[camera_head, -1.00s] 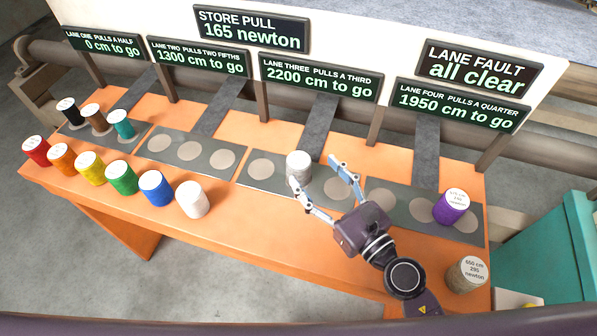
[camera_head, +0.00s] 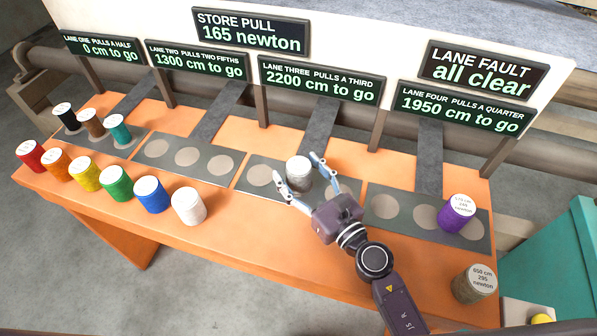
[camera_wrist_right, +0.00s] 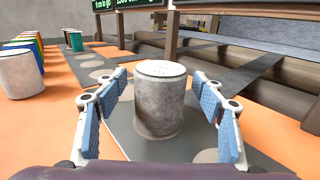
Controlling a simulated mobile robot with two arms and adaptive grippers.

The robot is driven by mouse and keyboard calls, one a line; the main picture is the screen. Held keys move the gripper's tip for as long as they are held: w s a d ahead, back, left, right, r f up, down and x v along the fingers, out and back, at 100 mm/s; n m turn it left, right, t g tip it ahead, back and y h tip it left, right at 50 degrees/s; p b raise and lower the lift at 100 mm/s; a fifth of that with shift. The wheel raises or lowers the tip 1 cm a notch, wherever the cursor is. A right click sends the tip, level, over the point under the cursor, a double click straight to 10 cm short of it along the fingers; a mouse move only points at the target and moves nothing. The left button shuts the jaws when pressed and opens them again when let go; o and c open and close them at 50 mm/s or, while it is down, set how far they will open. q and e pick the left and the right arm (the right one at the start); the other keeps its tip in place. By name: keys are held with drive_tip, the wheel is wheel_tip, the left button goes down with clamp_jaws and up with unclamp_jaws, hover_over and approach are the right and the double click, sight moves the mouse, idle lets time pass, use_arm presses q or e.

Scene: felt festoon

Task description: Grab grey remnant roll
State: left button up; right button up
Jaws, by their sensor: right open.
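The grey remnant roll (camera_head: 298,172) stands upright on the middle circle of the lane three plate (camera_head: 247,192). In the right wrist view the grey roll (camera_wrist_right: 159,100) is straight ahead, between the two blue-padded fingers. My right gripper (camera_head: 303,180) is open, with one finger on each side of the roll. In the right wrist view gaps show between the right gripper (camera_wrist_right: 160,120) fingers and the roll, so it is not gripped. My left gripper is not in view.
A white roll (camera_head: 188,205) and several coloured rolls stand along the front edge at left. A purple roll (camera_head: 457,212) stands on the lane four plate (camera_head: 400,228). A tan roll (camera_head: 474,283) stands at the right front corner. Sign posts rise behind the plates.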

drive_tip(key=c, duration=1.2)
drive_tip(key=shift+w, duration=0.1)
drive_tip(key=shift+c, duration=0.6)
drive_tip(key=shift+r, duration=0.15)
